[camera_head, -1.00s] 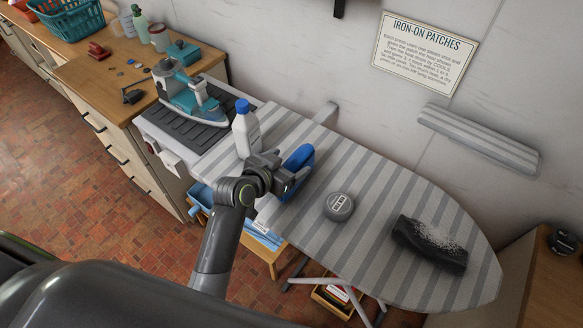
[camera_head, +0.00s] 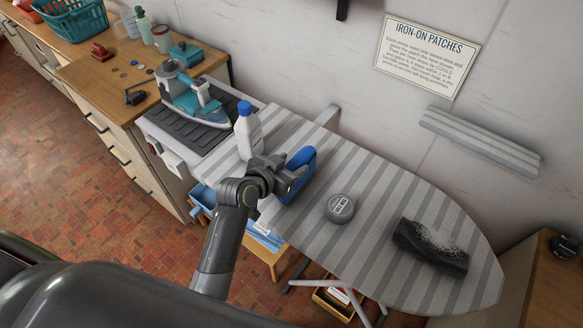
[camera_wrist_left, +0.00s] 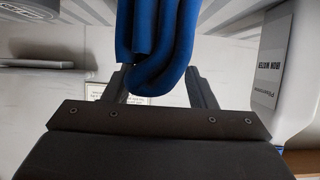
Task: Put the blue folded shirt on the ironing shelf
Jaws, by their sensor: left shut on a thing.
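My left gripper (camera_head: 287,182) is shut on the blue folded shirt (camera_head: 299,172) and holds it by the striped ironing board. In the left wrist view the shirt (camera_wrist_left: 155,45) shows as thick blue folds between the two fingers of the left gripper (camera_wrist_left: 157,88). Whether the shirt touches the board is hard to tell. Below the near side of the board is a low wooden shelf (camera_head: 271,262) with blue and pale items, partly hidden by my arm and the board. I cannot tell whether this is the ironing shelf. My right gripper is not in view.
On the striped board (camera_head: 375,190) are a white bottle (camera_head: 249,135) with a blue cap, a grey round tin (camera_head: 340,208) and a dark cloth (camera_head: 431,247) with pale specks. An iron (camera_head: 195,98) stands at the left end. A striped wall ledge (camera_head: 482,142) is behind.

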